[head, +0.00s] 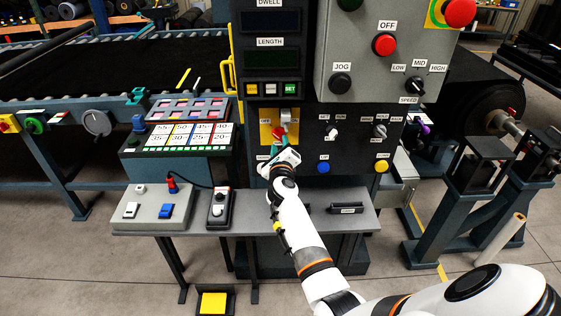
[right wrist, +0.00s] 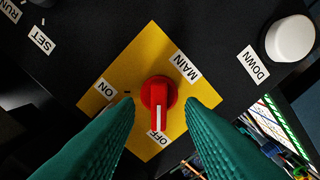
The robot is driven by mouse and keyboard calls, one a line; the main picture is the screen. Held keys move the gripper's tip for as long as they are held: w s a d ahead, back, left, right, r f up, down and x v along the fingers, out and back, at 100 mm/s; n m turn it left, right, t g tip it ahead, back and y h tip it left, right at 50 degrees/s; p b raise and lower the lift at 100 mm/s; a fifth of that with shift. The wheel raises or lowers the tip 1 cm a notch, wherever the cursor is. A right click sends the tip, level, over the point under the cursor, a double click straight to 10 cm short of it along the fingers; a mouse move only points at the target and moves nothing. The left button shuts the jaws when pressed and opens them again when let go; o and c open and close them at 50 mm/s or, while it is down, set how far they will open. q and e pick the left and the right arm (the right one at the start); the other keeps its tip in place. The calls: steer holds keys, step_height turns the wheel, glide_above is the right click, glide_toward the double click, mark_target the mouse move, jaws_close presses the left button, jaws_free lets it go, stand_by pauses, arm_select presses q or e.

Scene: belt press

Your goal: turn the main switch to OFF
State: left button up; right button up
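The main switch is a red rotary knob (right wrist: 158,92) on a yellow diamond plate (right wrist: 150,50). In the right wrist view its white pointer line points at the OFF label (right wrist: 157,137), and the ON label (right wrist: 105,89) lies to the left. In the head view the red knob (head: 278,132) shows on the dark lower panel, partly covered by my gripper. My right gripper (right wrist: 160,102) is open, its teal fingers on either side of the knob with a gap on each side. It also shows in the head view (head: 280,145). My left gripper is out of view.
A white knob (right wrist: 289,38) sits by the DOWN label. Below the panel, a grey shelf (head: 262,216) carries a black pendant box (head: 220,208) and a grey switch box (head: 150,208). A blue button (head: 323,167) and a yellow button (head: 381,166) are right of my gripper.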

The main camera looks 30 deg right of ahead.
steer(key=v, duration=0.9)
steer(key=shift+s, duration=0.35)
steer(key=shift+a, duration=0.1)
steer(key=s+a+f+n+g+y+b, duration=0.1)
steer(key=s+a+f+n+y+b, duration=0.45)
steer(key=f, duration=0.85)
steer(key=s+a+f+n+g, duration=0.1)
steer(key=s+a+f+n, duration=0.15)
steer(key=f+n, duration=0.85)
steer(key=s+a+f+n+g+y+b, duration=0.1)
steer(key=s+a+f+n+y+b, duration=0.3)
steer(key=f, duration=1.2)
steer(key=s+f+n+g+b, duration=0.1)
steer(key=s+f+n+g, duration=0.2)
steer(key=s+f, duration=0.6)
steer(key=s+f+n+g+b, duration=0.2)
steer(key=s+f+n+g, duration=0.2)
steer(key=s, duration=1.3)
steer(key=s+f+n+g+b, duration=0.1)
steer(key=s+f+n+g, duration=0.3)
steer(key=s+f+n, duration=0.4)
steer(key=s+f, duration=0.5)
steer(key=f, duration=0.1)
steer(key=shift+s+b, duration=0.2)
steer(key=shift+b, duration=0.1)
steer(key=shift+a, duration=0.1)
